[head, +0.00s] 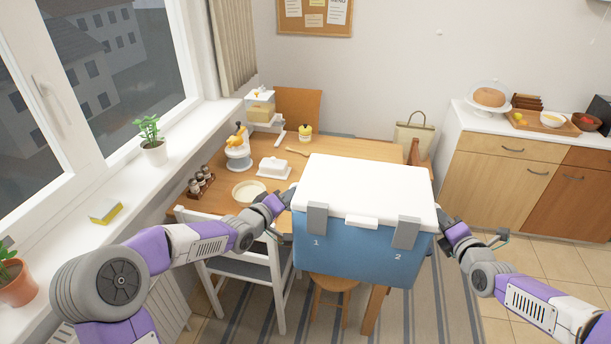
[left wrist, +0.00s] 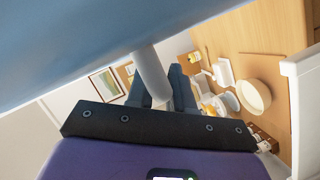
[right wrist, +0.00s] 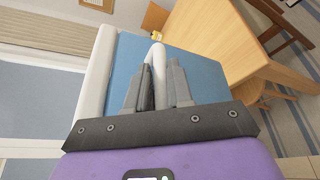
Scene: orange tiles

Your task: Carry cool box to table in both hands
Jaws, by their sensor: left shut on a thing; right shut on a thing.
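The cool box (head: 340,250) has a blue body, a white lid and two grey latches marked 1 and 2. It is held up level in front of the wooden table (head: 372,150), covering the table's near right part. My left gripper (head: 277,203) is at the box's left side, shut on a pale side handle (left wrist: 149,70). My right gripper (head: 452,230) is at the right side, shut on the other handle (right wrist: 157,52). The lid is closed. The box's underside, and whether it touches the table, cannot be seen.
On the table's left part stand a bowl (head: 249,190), a butter dish (head: 274,168), a mixer (head: 238,155), a yellow jar (head: 305,133) and a spice rack (head: 200,183). A white chair (head: 245,262) stands front left; a stool (head: 333,288) is below the box. A counter (head: 500,170) is at right.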

